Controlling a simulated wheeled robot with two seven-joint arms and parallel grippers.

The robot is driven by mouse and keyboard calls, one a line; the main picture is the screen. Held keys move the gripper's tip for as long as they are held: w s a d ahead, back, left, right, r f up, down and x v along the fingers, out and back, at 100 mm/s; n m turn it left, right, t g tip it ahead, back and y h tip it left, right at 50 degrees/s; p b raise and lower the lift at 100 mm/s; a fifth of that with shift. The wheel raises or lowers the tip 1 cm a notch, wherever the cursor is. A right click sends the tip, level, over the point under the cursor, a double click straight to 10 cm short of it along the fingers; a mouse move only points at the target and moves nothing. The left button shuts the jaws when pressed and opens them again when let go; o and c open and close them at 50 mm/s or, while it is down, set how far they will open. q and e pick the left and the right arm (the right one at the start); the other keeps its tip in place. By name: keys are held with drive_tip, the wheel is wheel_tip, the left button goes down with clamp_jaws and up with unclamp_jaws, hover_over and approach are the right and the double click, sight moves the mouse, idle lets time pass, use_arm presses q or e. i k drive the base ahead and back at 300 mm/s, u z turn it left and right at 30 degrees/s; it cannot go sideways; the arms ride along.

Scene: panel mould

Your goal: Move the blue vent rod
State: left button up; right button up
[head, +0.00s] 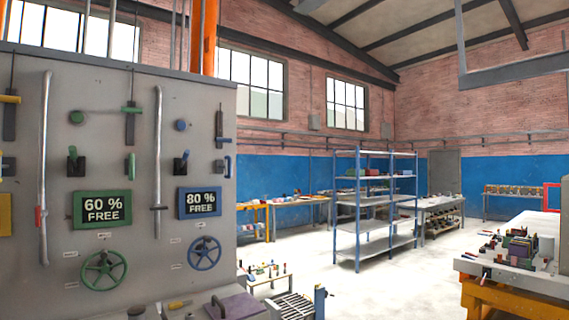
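A grey panel (60,225) fills the left of the head view. At its right edge, a thin rod with a blue crosswise handle (223,140) hangs in front of a dark vertical plate; it looks like the blue vent rod. A similar rod with a green handle (131,110) hangs to its left, its handle higher. Below the blue handle are a small dark block and an upright blue grip (227,167). Neither of my grippers is in view, and nothing is seen touching the rod.
The panel also carries a blue handwheel (204,253), a green handwheel (104,273), an "80 % FREE" sign (199,203) and a "60 % FREE" sign (102,209). Beyond, a blue shelf rack (357,228) stands on open pale floor.

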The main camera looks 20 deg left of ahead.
sight(228, 158)
drive_tip(key=z, duration=0.45)
drive_tip(key=i, duration=2.35)
drive_tip(key=u, duration=0.7)
drive_tip(key=i, duration=0.85)
drive_tip(key=u, duration=1.4)
drive_tip(key=i, duration=0.55)
drive_tip(key=u, duration=0.4)
